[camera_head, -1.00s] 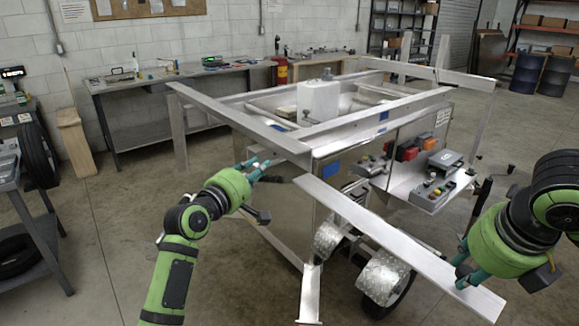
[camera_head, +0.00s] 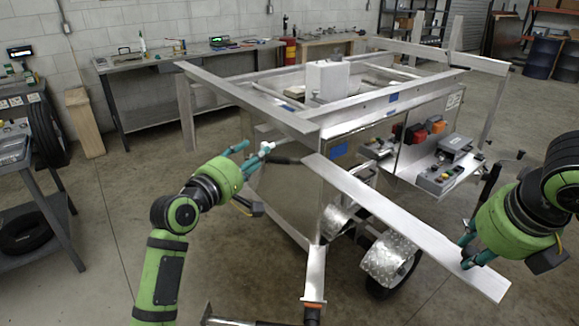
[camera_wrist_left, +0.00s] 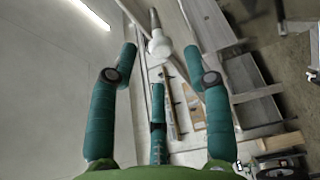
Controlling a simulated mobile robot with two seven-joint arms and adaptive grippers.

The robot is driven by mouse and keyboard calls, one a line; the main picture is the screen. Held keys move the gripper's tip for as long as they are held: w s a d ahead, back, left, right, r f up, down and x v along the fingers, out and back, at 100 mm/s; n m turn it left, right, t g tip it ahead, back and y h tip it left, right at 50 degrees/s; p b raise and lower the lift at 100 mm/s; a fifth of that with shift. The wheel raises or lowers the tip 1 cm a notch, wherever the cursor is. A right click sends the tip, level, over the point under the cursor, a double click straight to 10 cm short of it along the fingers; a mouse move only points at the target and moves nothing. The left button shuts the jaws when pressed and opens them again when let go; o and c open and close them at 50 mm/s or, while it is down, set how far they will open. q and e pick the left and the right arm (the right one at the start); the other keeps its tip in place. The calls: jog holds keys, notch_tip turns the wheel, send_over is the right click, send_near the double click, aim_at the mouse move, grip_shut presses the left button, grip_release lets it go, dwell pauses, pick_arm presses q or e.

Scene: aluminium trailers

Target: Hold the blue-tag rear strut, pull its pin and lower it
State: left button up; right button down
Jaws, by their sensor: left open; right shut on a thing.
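A long flat aluminium bar (camera_head: 400,215) slopes from the trailer corner toward the lower right. My right gripper (camera_head: 470,254) is shut on its outer end. Blue tags sit on the trailer frame, one (camera_head: 339,151) close to the bar's upper end. My left gripper (camera_head: 252,157) is open at the trailer's near left corner. A white-headed pin (camera_head: 267,148) shows by its fingers. In the left wrist view the pin (camera_wrist_left: 159,46) stands beyond and between the spread fingers of the gripper (camera_wrist_left: 160,62), and I see no grasp on it.
The aluminium trailer (camera_head: 292,190) fills the middle, with wheels under chequered fenders (camera_head: 391,258). An upright leg (camera_head: 314,272) stands below the bar. A control box (camera_head: 441,178) sits at the right side. A workbench (camera_head: 190,65) lines the back wall.

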pick_arm(q)
jog(key=v, duration=0.7)
jog(key=shift+s+a, duration=0.15)
jog(key=shift+s, duration=0.25)
